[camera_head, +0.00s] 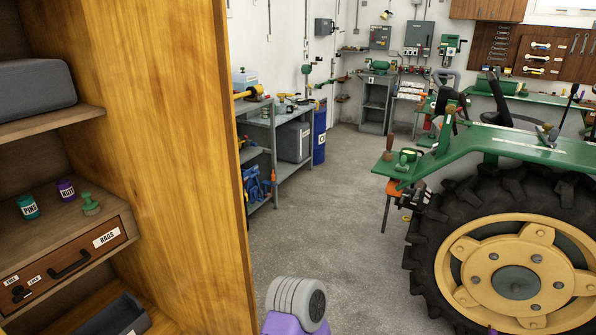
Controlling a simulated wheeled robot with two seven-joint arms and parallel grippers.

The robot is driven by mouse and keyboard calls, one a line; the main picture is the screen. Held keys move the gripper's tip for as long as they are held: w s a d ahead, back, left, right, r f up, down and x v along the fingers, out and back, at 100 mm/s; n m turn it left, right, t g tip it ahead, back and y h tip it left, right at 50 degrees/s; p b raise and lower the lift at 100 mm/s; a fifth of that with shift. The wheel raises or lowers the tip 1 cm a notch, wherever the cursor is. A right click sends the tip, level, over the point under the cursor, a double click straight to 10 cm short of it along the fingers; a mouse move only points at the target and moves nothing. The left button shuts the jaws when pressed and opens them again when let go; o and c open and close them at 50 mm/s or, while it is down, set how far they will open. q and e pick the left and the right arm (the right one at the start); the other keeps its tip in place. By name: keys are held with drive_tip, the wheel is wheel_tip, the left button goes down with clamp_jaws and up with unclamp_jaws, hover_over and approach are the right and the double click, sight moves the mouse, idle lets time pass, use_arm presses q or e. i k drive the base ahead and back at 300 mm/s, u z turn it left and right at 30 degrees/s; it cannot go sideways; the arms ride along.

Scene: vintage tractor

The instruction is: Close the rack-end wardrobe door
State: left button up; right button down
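The wooden wardrobe stands open at the left, with its shelves (50,128) showing. A tall, light-wood panel (165,140) runs from beside the shelves toward the picture's middle. It appears to be the wardrobe door standing open, with its narrow free edge (232,130) facing right. I cannot clearly tell where the side wall ends and the door begins. The panel's top and bottom are out of the picture. Neither of my grippers is in view. A grey ribbed cylinder on a purple part at the bottom middle looks like part of my arm, apart from any visible gripper.
A green tractor (515,215) with a large wheel fills the right. Bare concrete floor (345,220) lies between. A workbench (280,140) stands behind the panel.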

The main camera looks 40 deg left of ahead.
sight(164, 66)
drive_tip(key=i, duration=2.6)
drive_tip(key=u, duration=3.8)
drive_tip(key=i, duration=0.95)
drive_tip(key=u, duration=0.15)
